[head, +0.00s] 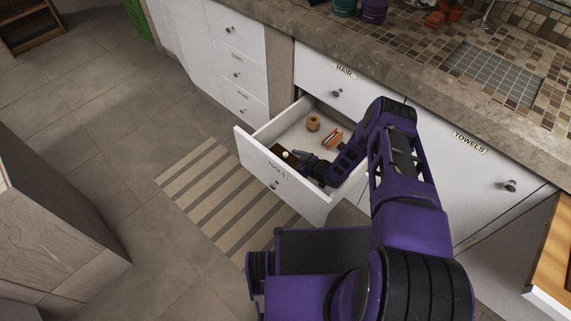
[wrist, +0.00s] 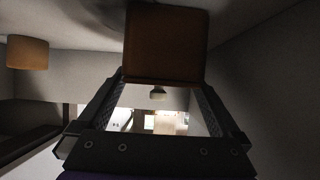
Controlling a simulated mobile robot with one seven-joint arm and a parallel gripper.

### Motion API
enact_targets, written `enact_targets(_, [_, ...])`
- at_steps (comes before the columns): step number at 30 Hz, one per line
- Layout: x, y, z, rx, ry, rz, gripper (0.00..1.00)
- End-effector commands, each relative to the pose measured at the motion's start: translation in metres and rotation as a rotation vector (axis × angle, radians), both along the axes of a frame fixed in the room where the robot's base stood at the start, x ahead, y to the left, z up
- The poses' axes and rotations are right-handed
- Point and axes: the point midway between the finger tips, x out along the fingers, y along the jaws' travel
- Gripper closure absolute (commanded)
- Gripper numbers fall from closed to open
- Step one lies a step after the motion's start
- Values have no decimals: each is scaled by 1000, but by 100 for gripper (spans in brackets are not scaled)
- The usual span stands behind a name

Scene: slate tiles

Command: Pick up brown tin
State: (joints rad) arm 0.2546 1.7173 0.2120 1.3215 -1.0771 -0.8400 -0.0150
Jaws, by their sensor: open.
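In the head view a dark brown object (head: 279,151), likely the brown tin, lies in the open drawer close to my gripper (head: 300,156). In the wrist view a brown, box-shaped thing (wrist: 167,42), apparently the same tin, fills the top centre, just beyond and between my fingertips (wrist: 164,80). My gripper is open, with a clear gap between its fingers. I cannot tell whether either finger touches the tin. My arm reaches down into the drawer and hides part of its right side.
The drawer labelled TOOLS (head: 242,142) stands open. It also holds a round orange-brown item (head: 313,123), an orange tool-like item (head: 332,138) and a small pale item (head: 285,155). The round item shows at left in the wrist view (wrist: 27,53). The drawer walls are close around my gripper.

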Motion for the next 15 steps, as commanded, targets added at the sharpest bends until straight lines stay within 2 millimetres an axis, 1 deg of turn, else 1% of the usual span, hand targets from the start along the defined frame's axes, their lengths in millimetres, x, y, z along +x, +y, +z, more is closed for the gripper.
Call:
enact_targets(1, [5, 6, -6, -1, -1, 2, 0])
enact_targets(5, [13, 13, -11, -1, -1, 0, 0])
enact_targets(13, [15, 15, -12, -1, 1, 0, 0])
enact_targets(14, [15, 15, -12, -1, 1, 0, 4])
enact_targets(15, [15, 15, -12, -1, 1, 0, 11])
